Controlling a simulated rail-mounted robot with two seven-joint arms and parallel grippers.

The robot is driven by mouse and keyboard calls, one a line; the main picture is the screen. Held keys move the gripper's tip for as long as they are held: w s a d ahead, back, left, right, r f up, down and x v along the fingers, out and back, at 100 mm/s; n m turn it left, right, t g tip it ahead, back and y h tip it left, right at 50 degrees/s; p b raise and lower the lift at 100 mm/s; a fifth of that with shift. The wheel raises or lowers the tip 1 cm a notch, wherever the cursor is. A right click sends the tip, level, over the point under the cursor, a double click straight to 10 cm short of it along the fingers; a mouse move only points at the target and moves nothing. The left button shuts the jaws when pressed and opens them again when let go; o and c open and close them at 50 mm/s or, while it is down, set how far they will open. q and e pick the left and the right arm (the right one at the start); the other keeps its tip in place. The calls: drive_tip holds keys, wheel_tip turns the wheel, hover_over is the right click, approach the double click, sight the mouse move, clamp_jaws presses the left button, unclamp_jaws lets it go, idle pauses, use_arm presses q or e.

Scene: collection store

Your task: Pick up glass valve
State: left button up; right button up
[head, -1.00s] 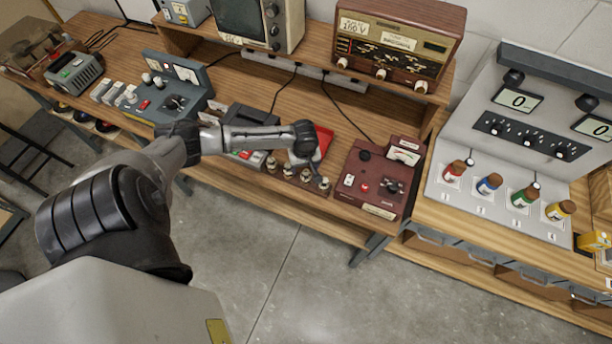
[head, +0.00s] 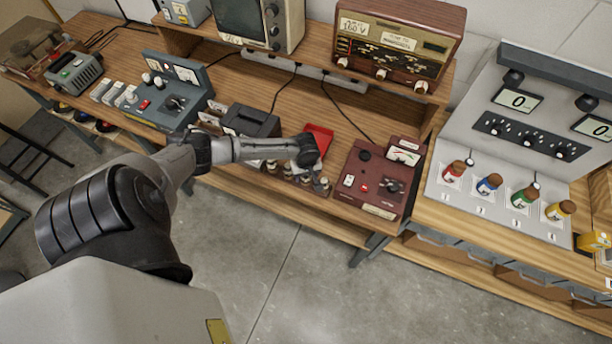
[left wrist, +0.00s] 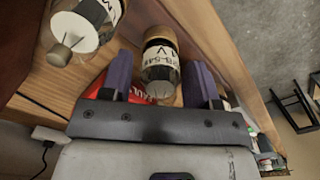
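Several small glass valves stand in a row at the front edge of the wooden bench; one shows clearly in the head view (head: 323,187), others are partly hidden by my left arm. In the left wrist view, a glass valve (left wrist: 160,58) with a white label and tan base lies between the two purple fingers of my left gripper (left wrist: 158,76). The gripper is open, with gaps visible beside the valve. A second valve (left wrist: 82,28) is outside the fingers, at upper left. In the head view the left fingers are hidden behind the wrist. My right gripper is not in view.
A red tray (head: 319,136) lies behind the valves. A maroon tester (head: 374,182) stands close on their right, a dark box (head: 250,121) to the left. A grey panel (head: 500,200) with coloured bottles is farther right. The floor in front is clear.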

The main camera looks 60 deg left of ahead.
use_arm(q)
drive_tip(key=c, duration=0.8)
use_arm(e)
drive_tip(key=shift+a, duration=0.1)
use_arm(q)
drive_tip(key=shift+r, duration=0.1)
